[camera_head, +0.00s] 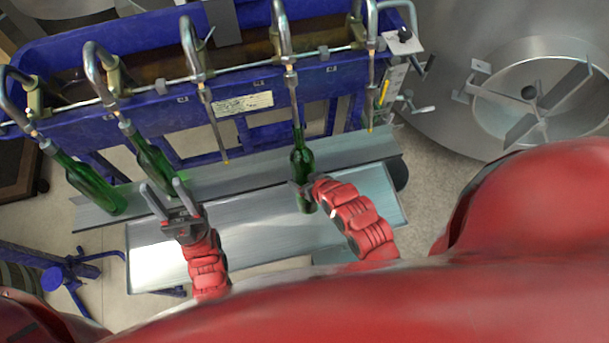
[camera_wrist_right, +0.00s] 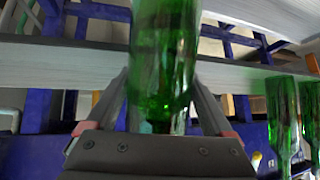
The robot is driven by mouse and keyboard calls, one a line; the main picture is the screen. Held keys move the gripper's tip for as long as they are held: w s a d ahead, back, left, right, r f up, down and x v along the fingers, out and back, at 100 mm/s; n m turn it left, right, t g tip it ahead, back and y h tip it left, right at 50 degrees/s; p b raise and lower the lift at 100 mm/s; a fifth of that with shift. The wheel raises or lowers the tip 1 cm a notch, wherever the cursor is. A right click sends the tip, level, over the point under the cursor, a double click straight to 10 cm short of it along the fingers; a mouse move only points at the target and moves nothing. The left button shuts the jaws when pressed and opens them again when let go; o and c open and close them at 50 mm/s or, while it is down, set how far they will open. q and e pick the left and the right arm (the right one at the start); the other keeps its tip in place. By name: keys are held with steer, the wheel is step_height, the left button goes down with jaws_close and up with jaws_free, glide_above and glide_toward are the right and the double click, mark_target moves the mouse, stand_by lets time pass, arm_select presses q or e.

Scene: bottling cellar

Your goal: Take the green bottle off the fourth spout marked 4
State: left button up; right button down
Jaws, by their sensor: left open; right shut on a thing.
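The green bottle (camera_head: 301,160) hangs at the fourth spout (camera_head: 292,85) from the left, its neck up around the lower end of the spout tube. My right gripper (camera_head: 303,187) is shut on this bottle's lower body. In the right wrist view the bottle (camera_wrist_right: 165,60) stands between the two fingers of that gripper (camera_wrist_right: 165,100). My left gripper (camera_head: 165,200) is open and empty, in front of the second bottle. The spout's number mark cannot be read.
Two more green bottles, the first (camera_head: 95,190) and second (camera_head: 155,165), are at the left spouts. The third spout (camera_head: 212,115) and fifth spout (camera_head: 371,90) are empty. A metal shelf (camera_head: 250,225) lies below. A steel tank (camera_head: 440,110) stands right.

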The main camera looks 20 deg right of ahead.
steer(key=shift+s+f+b, duration=0.65)
steer(key=shift+f+b, duration=0.2)
steer(key=shift+f, duration=0.55)
steer(key=shift+s+f+b, duration=0.6)
steer(key=shift+f+b, duration=0.2)
steer(key=shift+f, duration=0.6)
steer(key=shift+s+f+b, duration=0.65)
steer(key=shift+f+b, duration=0.2)
steer(key=shift+f, duration=0.55)
steer(key=shift+s+r, duration=0.25)
steer(key=shift+s, duration=0.3)
steer(key=s+r+p, duration=0.1)
steer(key=s, duration=0.5)
steer(key=shift+r, duration=0.3)
